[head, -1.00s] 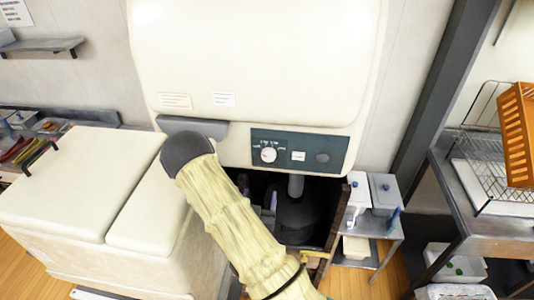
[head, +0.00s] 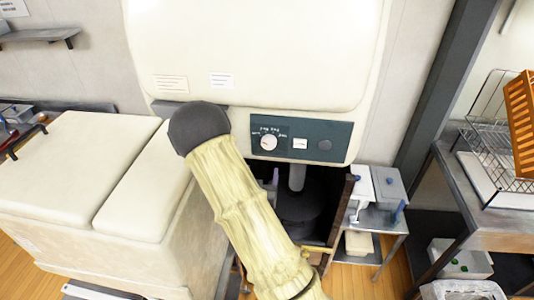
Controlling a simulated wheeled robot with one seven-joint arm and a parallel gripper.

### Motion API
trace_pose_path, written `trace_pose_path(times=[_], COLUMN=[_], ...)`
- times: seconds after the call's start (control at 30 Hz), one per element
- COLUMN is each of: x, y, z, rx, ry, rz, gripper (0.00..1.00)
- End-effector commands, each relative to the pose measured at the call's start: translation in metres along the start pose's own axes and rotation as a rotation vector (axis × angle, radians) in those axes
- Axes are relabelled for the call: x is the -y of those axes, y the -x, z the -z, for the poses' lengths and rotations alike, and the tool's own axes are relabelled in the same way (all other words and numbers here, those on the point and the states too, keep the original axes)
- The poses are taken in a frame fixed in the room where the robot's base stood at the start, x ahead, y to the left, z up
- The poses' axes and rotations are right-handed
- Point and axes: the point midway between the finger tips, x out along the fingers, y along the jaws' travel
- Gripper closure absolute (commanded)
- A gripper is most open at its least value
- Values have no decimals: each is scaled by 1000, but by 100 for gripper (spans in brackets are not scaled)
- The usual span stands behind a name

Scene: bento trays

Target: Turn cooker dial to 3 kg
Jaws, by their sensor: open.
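The cooker (head: 250,50) is a big cream machine in the middle of the head view. Its dark control panel (head: 300,138) sits low on the front. The dial (head: 268,143) is a round white knob at the panel's left end, with small markings above it. The markings are too small to read, so I cannot tell the dial's setting. My arm, in a pale yellow sleeve with a dark rounded end, rises from the bottom to just left of the panel. My gripper's fingers are not visible in this view.
A white button (head: 299,143) and a dark round knob (head: 325,145) sit right of the dial. A cream two-lidded chest (head: 75,170) stands at left. A dark recess with a pot (head: 300,210) lies below the panel. A metal rack table (head: 490,210) stands at right.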

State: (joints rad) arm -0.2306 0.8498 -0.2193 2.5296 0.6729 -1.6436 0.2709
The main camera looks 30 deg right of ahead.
Motion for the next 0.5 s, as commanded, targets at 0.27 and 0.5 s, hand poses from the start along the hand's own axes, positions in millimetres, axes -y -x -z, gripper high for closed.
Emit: trace_pose_path(times=[0.27, 0.5], x=[-1, -2], y=[-10, -16], z=[-3, 0], rx=[-4, -3], ry=[-2, 1], rz=[0, 2], gripper=[32, 32])
